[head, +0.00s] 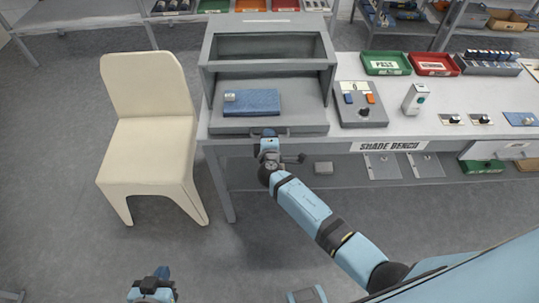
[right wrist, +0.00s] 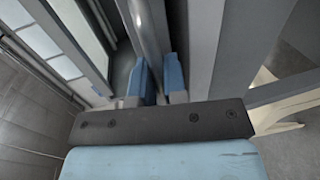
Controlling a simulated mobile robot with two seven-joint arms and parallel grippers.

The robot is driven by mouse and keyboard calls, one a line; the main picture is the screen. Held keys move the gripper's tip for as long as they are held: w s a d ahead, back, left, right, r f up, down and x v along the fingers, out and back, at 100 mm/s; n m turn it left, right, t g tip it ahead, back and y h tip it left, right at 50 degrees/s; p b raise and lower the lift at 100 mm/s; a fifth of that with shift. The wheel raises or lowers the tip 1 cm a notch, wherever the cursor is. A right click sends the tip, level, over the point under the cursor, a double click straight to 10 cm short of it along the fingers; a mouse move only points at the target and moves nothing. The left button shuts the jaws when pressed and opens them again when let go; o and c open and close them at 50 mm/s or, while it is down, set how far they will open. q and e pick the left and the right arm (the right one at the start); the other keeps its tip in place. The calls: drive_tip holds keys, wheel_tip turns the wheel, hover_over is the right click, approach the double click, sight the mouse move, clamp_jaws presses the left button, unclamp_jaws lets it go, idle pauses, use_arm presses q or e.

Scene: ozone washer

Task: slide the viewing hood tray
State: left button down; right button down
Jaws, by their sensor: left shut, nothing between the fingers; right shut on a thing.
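The grey viewing hood (head: 266,48) stands at the left end of the bench. Its tray (head: 292,117) projects at the hood's front, with a blue pad (head: 262,103) and a small metallic cylinder (head: 229,97) on it. My right gripper (head: 269,134) is at the tray's front handle (head: 284,131), shut on it. In the right wrist view the blue fingers (right wrist: 160,82) straddle a grey bar, which runs between them. My left gripper (head: 162,272) is shut and empty, low in the head view, well away from the bench.
A cream chair (head: 148,133) stands close to the bench's left end. Open floor lies in front of the bench.

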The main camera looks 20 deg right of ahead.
drive_tip(key=shift+r+x, duration=0.25)
drive_tip(key=shift+x, duration=0.95)
use_arm(q)
drive_tip(key=shift+f, duration=0.6)
use_arm(e)
drive_tip(key=c, duration=1.2)
unclamp_jaws()
use_arm(q)
drive_tip(key=shift+r, duration=0.15)
use_arm(e)
drive_tip(key=shift+s, duration=0.1)
